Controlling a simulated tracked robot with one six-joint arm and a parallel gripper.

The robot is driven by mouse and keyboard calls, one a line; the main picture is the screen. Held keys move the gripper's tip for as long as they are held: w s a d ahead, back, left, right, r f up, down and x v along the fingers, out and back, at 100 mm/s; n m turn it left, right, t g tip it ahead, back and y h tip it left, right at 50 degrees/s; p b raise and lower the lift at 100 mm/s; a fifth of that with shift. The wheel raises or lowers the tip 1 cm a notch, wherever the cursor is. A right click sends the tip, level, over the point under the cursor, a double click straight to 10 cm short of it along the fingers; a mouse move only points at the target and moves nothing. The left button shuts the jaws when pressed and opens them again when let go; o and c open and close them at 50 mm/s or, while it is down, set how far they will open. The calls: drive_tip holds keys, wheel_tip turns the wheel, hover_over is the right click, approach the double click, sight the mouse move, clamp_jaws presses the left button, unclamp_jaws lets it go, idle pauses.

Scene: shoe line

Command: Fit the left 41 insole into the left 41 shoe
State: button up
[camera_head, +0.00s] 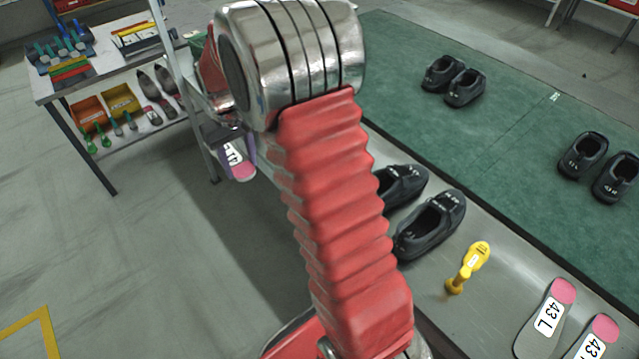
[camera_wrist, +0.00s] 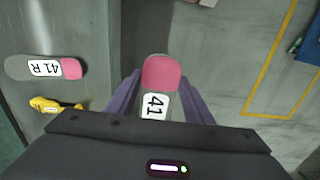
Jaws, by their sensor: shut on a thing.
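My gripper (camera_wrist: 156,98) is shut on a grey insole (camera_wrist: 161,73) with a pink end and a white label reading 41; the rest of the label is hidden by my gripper. In the head view the held insole (camera_head: 240,167) hangs beside the bench, over the floor, partly behind my arm. Two dark shoes, one farther back (camera_head: 405,186) and one nearer (camera_head: 432,226), stand on the grey bench right of my arm. The farther one is partly covered by my arm. Their labels are too small to read, so I cannot tell which is the left 41 shoe.
A 41 R insole (camera_wrist: 42,68) lies on the bench in the wrist view. A yellow tool (camera_head: 467,268) and 43 insoles (camera_head: 545,320) lie on the bench. Two more shoe pairs (camera_head: 455,80) (camera_head: 603,168) stand on the green mat (camera_head: 500,125). A shelf rack (camera_head: 105,85) stands at left.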

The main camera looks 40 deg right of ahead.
drive_tip(key=shift+d, duration=0.2)
drive_tip(key=shift+s+d+r+m, duration=0.15)
drive_tip(key=shift+s+d+m, duration=0.1)
drive_tip(key=shift+s+m, duration=0.05)
drive_tip(key=s+d+r+m, duration=0.1)
drive_tip(key=s+d+m, duration=0.2)
drive_tip(key=s+m, duration=0.3)
drive_tip(key=s+d+r+m+y, duration=0.1)
drive_tip(key=s+d+r+m, duration=0.1)
drive_tip(key=s+m, duration=0.4)
drive_tip(key=s+d+r+m+y, duration=0.1)
drive_tip(key=s+d+m, duration=0.2)
drive_tip(key=s+m, duration=0.3)
drive_tip(key=s, duration=0.4)
drive_tip(key=shift+d+r, duration=0.3)
drive_tip(key=shift+r, duration=0.05)
drive_tip(key=shift+d+f, duration=0.1)
drive_tip(key=shift+f, duration=0.05)
